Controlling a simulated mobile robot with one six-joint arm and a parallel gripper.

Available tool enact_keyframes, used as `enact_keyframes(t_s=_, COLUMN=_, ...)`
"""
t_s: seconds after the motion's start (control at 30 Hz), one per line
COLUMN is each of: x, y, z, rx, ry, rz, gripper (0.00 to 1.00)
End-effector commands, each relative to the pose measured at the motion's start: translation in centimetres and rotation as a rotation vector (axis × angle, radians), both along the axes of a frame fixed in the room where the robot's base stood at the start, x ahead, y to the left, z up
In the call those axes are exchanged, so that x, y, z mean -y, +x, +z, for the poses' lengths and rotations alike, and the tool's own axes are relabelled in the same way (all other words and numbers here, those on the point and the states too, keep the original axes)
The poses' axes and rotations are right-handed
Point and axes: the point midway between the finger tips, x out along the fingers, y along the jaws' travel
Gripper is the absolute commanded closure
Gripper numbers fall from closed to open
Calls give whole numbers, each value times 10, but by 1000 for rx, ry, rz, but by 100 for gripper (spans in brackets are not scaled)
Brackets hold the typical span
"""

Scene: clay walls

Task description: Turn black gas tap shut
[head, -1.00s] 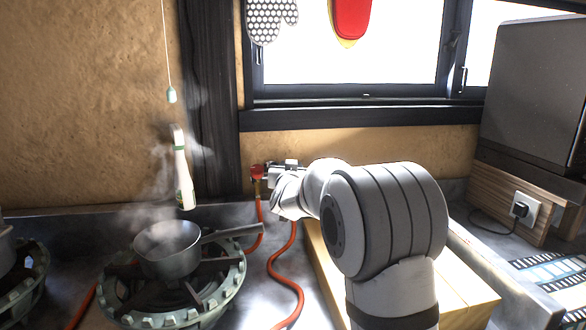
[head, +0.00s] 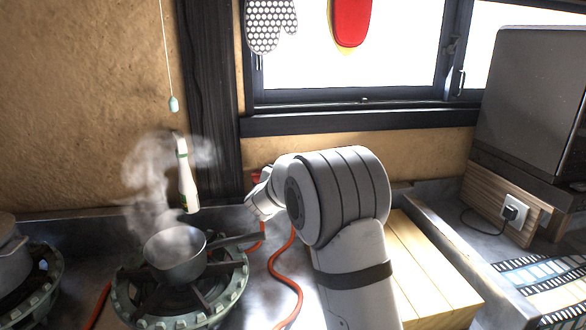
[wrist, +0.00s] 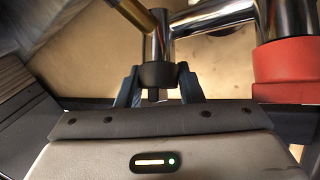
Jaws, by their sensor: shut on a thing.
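The black gas tap (wrist: 158,75) shows in the wrist view as a dark round knob on a chrome pipe. My gripper (wrist: 155,92) is shut on it, one finger on each side. A red tap (wrist: 285,75) sits on the same pipework to the right, apart from my fingers. In the head view my wrist reaches the wall below the window and hides the black tap and my fingers. Only a bit of the red tap (head: 257,177) shows there.
A steaming saucepan (head: 175,254) stands on a gas burner (head: 235,285) at left, its handle pointing toward my arm. Orange hoses (head: 280,268) run down from the taps. A white bottle (head: 187,185) stands behind the pan. A wooden block (head: 435,270) lies right of my arm.

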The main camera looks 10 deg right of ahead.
Motion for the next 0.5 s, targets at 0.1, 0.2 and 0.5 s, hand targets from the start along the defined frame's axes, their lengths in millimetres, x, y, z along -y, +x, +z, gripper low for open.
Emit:
enact_keyframes(t_s=0.1, x=1, y=0, z=1, rx=3, ry=-2, rz=-1, gripper=89)
enact_keyframes(t_s=0.2, x=1, y=0, z=1, rx=4, ry=-2, rz=0, gripper=64)
enact_keyframes(t_s=0.5, x=0, y=0, z=0, rx=1, ry=-2, rz=0, gripper=45)
